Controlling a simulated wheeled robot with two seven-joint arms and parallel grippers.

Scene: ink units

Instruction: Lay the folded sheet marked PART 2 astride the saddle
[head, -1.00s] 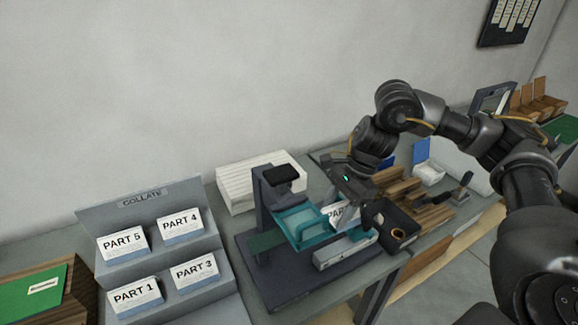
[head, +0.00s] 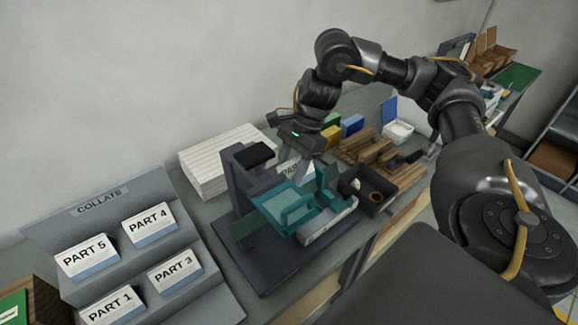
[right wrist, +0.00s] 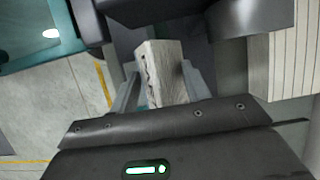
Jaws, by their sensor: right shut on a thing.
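The saddle is part of a dark grey stitching machine with an upright post and head. In the right wrist view the sheet (right wrist: 160,72) is seen edge-on between the two fingers, and teal shows at the upper left. My left gripper is not in view.
The grey COLLATE rack (head: 140,195) at the left holds sheets marked PART 5, PART 4, PART 1 and PART 3. A white paper stack (head: 215,165) stands behind the machine. A dark bin (head: 372,193) and a wooden rack (head: 372,150) stand to the right.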

